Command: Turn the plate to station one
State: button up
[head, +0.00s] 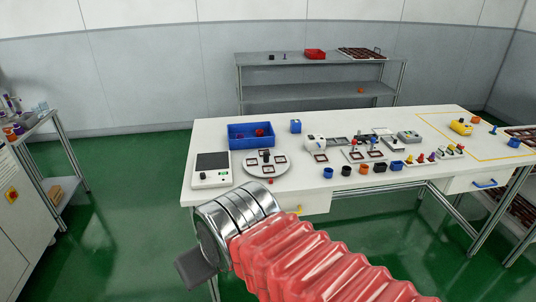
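A round light-grey plate (284,168) lies on the white table near its left end. Several dark-framed square stations (267,170) with pale centres are set on it, and a small dark upright piece (266,155) stands towards its back. Station numbers and any pointer mark are too small to read. My arm, with a red ribbed sleeve and silver rings, reaches up from the bottom of the picture in front of the table. Its metal end is below and left of the plate, apart from it in the picture.
A white box with a dark panel (212,180) stands left of the plate. A blue bin (230,142) is behind it. A white machine (316,143) and small square trays stand to the right. Small coloured cups (328,173) line the front edge.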

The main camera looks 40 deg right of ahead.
aim_at(263, 162)
jog(key=u, duration=0.05)
jog(key=i, duration=1)
jog(key=z, duration=0.05)
